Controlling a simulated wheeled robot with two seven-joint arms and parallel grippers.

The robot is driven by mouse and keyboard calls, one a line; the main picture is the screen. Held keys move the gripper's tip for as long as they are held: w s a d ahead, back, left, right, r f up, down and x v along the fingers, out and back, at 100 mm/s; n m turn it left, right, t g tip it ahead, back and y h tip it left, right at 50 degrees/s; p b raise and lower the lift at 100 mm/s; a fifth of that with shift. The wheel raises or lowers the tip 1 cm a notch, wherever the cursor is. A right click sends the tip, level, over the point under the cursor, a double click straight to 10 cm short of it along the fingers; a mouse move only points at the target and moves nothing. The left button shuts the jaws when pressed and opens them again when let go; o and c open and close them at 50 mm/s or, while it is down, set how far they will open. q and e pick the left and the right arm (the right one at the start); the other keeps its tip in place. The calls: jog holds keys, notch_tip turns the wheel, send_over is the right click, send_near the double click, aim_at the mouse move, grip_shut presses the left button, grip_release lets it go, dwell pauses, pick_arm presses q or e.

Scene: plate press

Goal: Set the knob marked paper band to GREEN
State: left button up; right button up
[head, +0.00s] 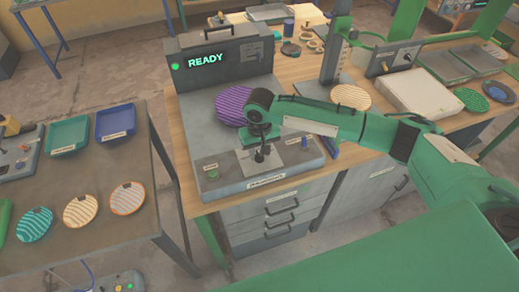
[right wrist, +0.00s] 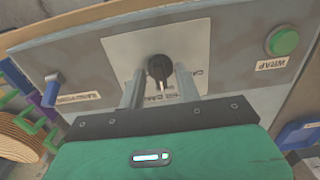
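A dark knob (right wrist: 160,68) with a pale pointer line stands on a light panel plate (right wrist: 198,50) in the right wrist view. The pointer line points toward the bottom of that view. The lettering around the knob is partly hidden by my fingers and too small to read. My right gripper (right wrist: 158,88) is open, with one finger on each side of the knob and visible gaps between. In the head view my right gripper (head: 261,151) is over the front panel of the grey machine (head: 230,183). My left gripper is not in view.
A green button (right wrist: 283,41) labelled WRAP and a blue lever (right wrist: 51,91) flank the knob plate. A purple striped plate (head: 231,104) lies behind my wrist. The machine's screen (head: 205,61) reads READY. A side table (head: 95,190) with trays and striped plates stands left.

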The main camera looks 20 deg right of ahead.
grip_shut()
jog(key=shift+r+n+p, duration=0.15)
jog(key=shift+n+p, duration=0.95)
jog(key=shift+p, duration=0.1)
jog(key=n+p, duration=0.2)
jog(key=n, duration=0.1)
jog(key=shift+p, duration=0.3)
jog(key=n+p, duration=0.1)
jog(key=n, duration=0.2)
jog(key=shift+n+p, duration=0.3)
jog(key=shift+n, duration=0.1)
jog(key=shift+n+p, duration=0.45)
jog(key=shift+n, duration=0.95)
